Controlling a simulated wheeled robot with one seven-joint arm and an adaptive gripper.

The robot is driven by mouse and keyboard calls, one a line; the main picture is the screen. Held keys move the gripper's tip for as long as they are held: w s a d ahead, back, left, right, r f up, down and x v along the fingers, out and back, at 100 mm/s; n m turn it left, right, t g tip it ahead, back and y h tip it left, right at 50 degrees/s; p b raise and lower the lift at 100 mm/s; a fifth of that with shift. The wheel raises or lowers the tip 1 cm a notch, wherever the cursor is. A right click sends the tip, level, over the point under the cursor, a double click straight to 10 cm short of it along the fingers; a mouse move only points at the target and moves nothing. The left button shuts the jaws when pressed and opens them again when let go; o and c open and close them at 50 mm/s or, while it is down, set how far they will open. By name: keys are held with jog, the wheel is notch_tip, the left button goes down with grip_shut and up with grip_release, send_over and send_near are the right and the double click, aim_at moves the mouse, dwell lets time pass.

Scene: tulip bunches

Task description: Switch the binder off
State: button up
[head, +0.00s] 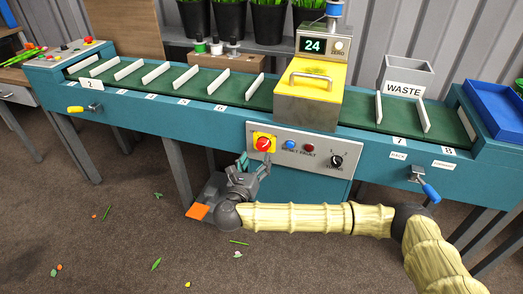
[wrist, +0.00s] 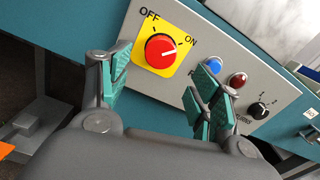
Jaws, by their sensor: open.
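The binder's main switch is a red rotary knob (wrist: 160,50) on a yellow plate (wrist: 140,61), marked OFF at upper left and ON at upper right. Its white mark appears to point toward ON. In the head view the red knob (head: 263,144) sits at the left of the grey control panel (head: 320,144). My gripper (head: 252,168) is just below and left of it, apart from it. In the wrist view my gripper (wrist: 162,82) is open and empty, its teal-padded fingers spread on either side below the knob.
Right of the knob are a blue reset button (head: 290,145), a red fault light (head: 309,149) and a black dial (head: 336,161). The yellow binder head (head: 310,92) stands above. A blue-handled lever (head: 430,192) hangs at the right. Leaf scraps lie on the floor.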

aim_at(262, 148)
jog(key=shift+x, duration=3.4)
jog(key=c, duration=1)
